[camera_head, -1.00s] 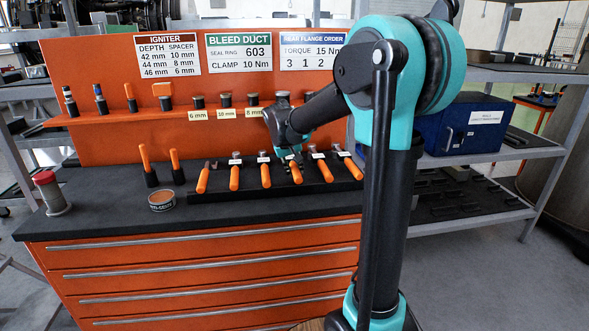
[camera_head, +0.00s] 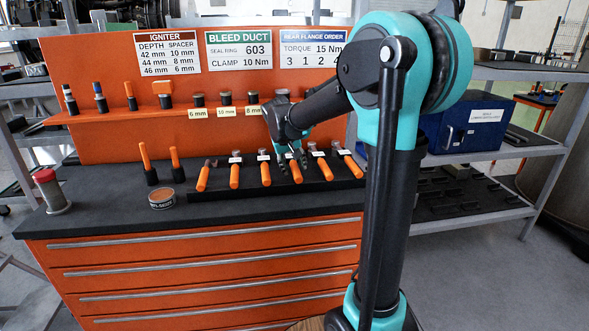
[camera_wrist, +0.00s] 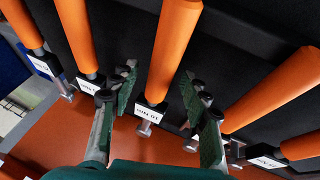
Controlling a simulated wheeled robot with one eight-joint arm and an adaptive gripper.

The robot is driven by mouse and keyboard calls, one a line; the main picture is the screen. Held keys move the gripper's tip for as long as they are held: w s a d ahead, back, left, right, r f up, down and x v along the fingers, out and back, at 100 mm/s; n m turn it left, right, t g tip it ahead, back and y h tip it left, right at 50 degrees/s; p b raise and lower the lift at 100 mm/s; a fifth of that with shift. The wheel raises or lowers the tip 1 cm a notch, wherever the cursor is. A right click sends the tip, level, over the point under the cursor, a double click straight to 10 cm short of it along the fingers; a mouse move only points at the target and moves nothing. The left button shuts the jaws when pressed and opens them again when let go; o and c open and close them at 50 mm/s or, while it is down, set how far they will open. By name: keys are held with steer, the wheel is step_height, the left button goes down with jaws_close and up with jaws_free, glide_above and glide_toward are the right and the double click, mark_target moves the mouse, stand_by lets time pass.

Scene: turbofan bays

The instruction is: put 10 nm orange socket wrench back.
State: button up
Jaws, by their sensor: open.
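An orange-handled socket wrench (camera_head: 296,173) lies in the black wrench tray (camera_head: 225,194) on the workbench, in a row of several like it. In the wrist view this wrench (camera_wrist: 173,50) runs between my fingers, and its label (camera_wrist: 150,111), upside down, seems to read 10 Nm. My gripper (camera_head: 293,157) is over the head end of this wrench. In the wrist view my gripper (camera_wrist: 158,88) is open, one finger on each side of the wrench, with visible gaps. Whether the wrench is fully seated cannot be told.
Neighbouring wrenches (camera_wrist: 82,40) lie close on both sides of my fingers. An orange back panel (camera_head: 95,140) with a shelf of sockets stands behind the tray. A round tin (camera_head: 162,198) and a red-capped container (camera_head: 52,190) stand at the left of the bench. A blue box (camera_head: 465,122) is at right.

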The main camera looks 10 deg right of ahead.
steer(key=v, duration=1)
steer(key=shift+r, duration=0.3)
steer(key=shift+s+a, duration=0.15)
steer(key=shift+s, duration=0.05)
